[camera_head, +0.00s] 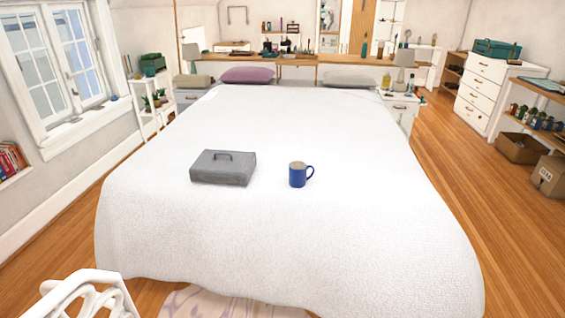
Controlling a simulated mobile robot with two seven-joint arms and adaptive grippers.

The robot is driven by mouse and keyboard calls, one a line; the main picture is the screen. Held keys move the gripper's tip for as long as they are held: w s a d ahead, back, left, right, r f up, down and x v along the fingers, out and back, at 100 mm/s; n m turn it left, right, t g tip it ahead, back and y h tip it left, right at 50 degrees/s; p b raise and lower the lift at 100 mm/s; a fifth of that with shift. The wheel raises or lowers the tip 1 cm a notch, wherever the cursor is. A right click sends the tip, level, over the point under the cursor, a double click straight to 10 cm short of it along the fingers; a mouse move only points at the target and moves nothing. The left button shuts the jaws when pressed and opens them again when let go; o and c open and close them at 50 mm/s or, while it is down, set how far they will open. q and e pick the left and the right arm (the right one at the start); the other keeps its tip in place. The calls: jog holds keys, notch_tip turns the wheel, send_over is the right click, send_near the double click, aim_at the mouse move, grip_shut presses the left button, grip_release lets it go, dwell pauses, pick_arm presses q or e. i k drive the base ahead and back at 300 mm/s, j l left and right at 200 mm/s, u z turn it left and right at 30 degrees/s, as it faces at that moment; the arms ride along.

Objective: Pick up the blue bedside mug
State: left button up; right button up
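A blue mug (297,175) stands upright on the white bed (300,245), near the middle of the bedspread. Its handle (310,172) points to the right. The mug's rim and light inside show from above. Neither of my grippers shows in the head view, and nothing is touching the mug.
A grey box with a top handle (223,168) lies on the bed to the left of the mug, with a gap between them. A white chair back (88,292) stands at the lower left. Wooden floor (455,165) is open right of the bed. Cardboard boxes (522,148) stand at the far right.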

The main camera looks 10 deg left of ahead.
aim_at(297, 168)
jog(key=i+j+z, duration=0.1)
jog(key=i+z, duration=0.3)
jog(key=i+j+z, duration=0.2)
jog(key=i+z, duration=0.15)
jog(key=i, duration=0.05)
